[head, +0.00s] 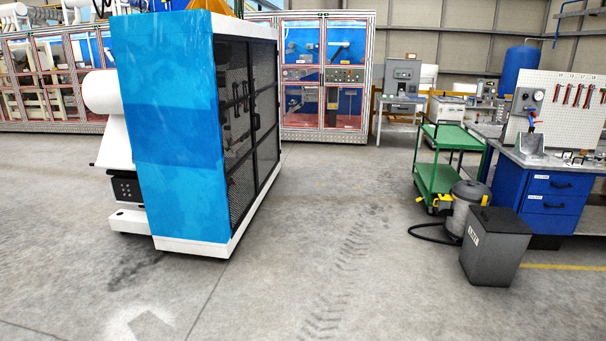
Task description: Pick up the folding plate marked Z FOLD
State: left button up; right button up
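No folding plate marked Z FOLD can be made out in the head view. Neither of my grippers is in view. A blue workbench (550,200) with drawers stands at the right, with small items on its top too small to identify. A green two-shelf cart (437,178) stands left of the bench; its shelves look mostly bare.
A large blue and white machine (183,150) with mesh doors stands at the left. A dark grey bin (495,247) and a grey vacuum cleaner (467,205) with a hose stand before the bench. Glazed cabinets (325,75) line the back. The middle floor is clear.

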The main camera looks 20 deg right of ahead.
aim_at(576, 162)
jog(key=i+l+z, duration=0.2)
jog(key=l, duration=0.15)
jog(key=l+z, duration=0.15)
jog(key=l, duration=0.2)
jog(key=i+l+z, duration=0.35)
jog(key=l+z, duration=0.2)
jog(key=i+l+z, duration=0.45)
jog(key=l+z, duration=0.2)
jog(key=i+l+z, duration=0.15)
jog(key=i, duration=0.3)
jog(key=i+l+z, duration=0.2)
jog(key=i, duration=0.25)
jog(key=i+l+z, duration=0.15)
jog(key=i, duration=0.3)
jog(key=i+u, duration=0.35)
jog(key=i, duration=1.25)
jog(key=i+l+z, duration=0.15)
jog(key=i+z, duration=1.05)
jog(key=i+l+u, duration=0.25)
jog(key=i+u, duration=0.25)
jog(key=i+l+u, duration=0.5)
jog(key=i, duration=0.2)
jog(key=i+l+u, duration=0.5)
jog(key=l, duration=0.15)
jog(key=k, duration=0.05)
